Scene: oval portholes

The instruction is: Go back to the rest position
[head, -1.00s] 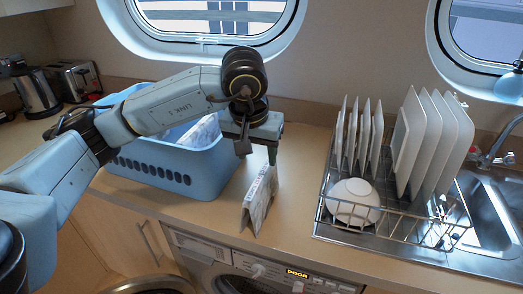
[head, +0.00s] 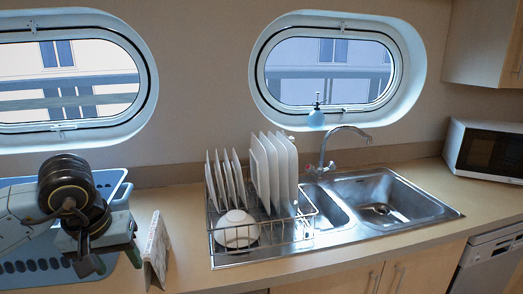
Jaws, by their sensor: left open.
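My left gripper (head: 110,257) is at the lower left, in front of the blue laundry basket (head: 112,186). It is open, pointing down, with nothing seen between its fingers. A pale patterned folded item (head: 157,252), like a folded cloth, stands upright on the counter just right of the gripper. A small gap seems to lie between it and the nearer finger, but contact is hard to rule out. My arm hides much of the basket. My right gripper is not in view.
A wire dish rack (head: 262,236) with upright plates (head: 273,170) and a white bowl (head: 236,228) stands right of the folded item. Beyond it are a sink (head: 385,200) with a tap (head: 345,132) and a microwave (head: 486,150). The counter (head: 187,215) is bare between item and rack.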

